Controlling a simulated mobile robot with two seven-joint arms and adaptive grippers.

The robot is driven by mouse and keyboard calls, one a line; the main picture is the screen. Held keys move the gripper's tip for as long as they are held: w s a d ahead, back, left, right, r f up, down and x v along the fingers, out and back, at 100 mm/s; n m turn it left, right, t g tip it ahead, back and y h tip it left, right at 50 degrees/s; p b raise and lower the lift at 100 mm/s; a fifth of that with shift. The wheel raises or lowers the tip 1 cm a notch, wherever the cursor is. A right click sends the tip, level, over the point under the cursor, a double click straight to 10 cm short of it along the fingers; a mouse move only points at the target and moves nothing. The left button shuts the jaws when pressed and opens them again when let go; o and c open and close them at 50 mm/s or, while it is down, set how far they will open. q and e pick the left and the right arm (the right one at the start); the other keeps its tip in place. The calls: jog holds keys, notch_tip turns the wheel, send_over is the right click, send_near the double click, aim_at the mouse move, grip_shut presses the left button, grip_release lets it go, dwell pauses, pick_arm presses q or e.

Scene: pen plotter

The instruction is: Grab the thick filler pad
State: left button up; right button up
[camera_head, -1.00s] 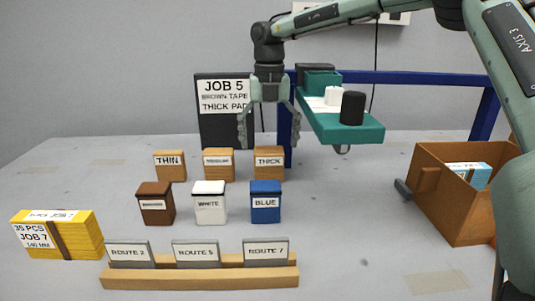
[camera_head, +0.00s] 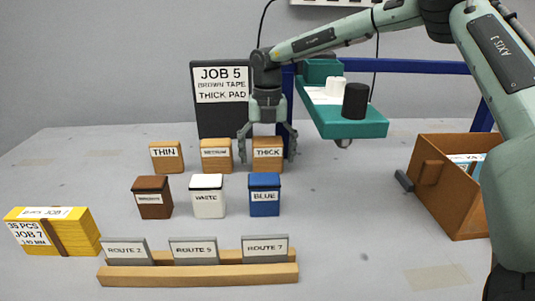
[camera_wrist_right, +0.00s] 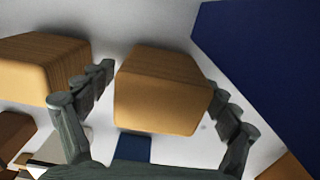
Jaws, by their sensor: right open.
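The thick filler pad is a small tan wooden-looking block labelled THICK (camera_head: 267,153), at the right end of a row of three on the table. My right gripper (camera_head: 266,161) is open, pointing down, with one finger on either side of this block. In the right wrist view the thick pad (camera_wrist_right: 160,92) sits between the two spread fingers (camera_wrist_right: 158,95). Whether the fingers touch it cannot be told. The medium block (camera_head: 216,153) stands close on its left, near the left finger, and the thin block (camera_head: 166,156) is further left. My left gripper is not in view.
Brown (camera_head: 153,198), white (camera_head: 208,195) and blue (camera_head: 264,195) boxes stand in front. A wooden rack (camera_head: 200,273) holds route cards. A yellow stack (camera_head: 50,232) lies left and a brown bin (camera_head: 455,205) right. A job sign (camera_head: 222,115) and teal plotter head (camera_head: 345,124) are behind.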

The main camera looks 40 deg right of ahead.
jog(key=shift+c, duration=0.6)
jog(key=c, duration=1.2)
jog(key=shift+o, duration=0.2)
jog(key=shift+r, duration=0.1)
